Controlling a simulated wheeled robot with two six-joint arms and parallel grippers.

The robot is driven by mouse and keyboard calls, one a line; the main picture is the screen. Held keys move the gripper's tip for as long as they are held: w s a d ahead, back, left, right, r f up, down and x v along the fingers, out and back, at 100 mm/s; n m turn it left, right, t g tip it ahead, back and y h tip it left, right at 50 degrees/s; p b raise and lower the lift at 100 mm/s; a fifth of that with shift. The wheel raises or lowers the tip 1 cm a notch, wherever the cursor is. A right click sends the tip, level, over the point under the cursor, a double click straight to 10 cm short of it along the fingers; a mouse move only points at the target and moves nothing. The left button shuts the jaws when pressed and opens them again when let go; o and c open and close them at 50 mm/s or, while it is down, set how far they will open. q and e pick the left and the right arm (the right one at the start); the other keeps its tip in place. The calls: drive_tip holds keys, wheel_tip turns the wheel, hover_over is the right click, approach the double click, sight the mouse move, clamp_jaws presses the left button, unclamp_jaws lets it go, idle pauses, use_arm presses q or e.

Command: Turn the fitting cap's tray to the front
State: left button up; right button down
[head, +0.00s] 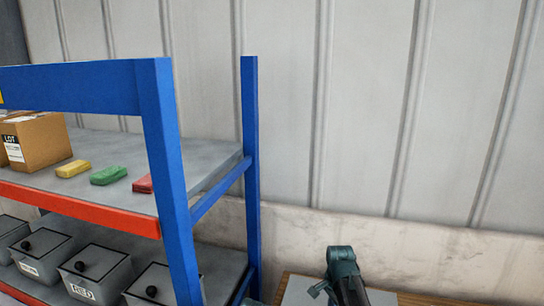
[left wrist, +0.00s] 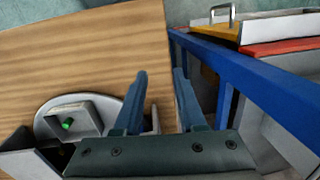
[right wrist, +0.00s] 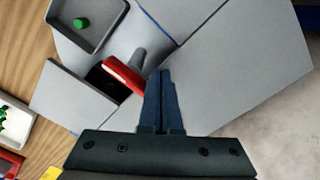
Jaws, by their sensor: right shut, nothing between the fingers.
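A round grey turntable (left wrist: 50,104) on the wooden table shows in the left wrist view. On it is a grey tray (left wrist: 92,110) with a small green part (left wrist: 67,125). In the right wrist view a grey tray (right wrist: 62,24) holds a green round part (right wrist: 81,22). I cannot tell which part is the fitting cap. My left gripper (left wrist: 160,74) is open and empty, right of the turntable in its view. My right gripper (right wrist: 160,72) is shut and empty, with its tips close to a red-ended part (right wrist: 124,77); touching cannot be told.
A blue shelf frame (head: 170,170) stands at left, with several grey bins (head: 98,270) low down and yellow, green and red blocks (head: 108,175) above. The frame (left wrist: 250,85) is close to my left gripper. A pale tray (right wrist: 14,122) lies at the right wrist view's left edge.

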drive_tip(key=shift+a, duration=0.25)
wheel_tip(320, 180, up, 6)
drive_tip(key=p, duration=0.6)
drive_tip(key=shift+r, duration=0.1)
idle(0.5)
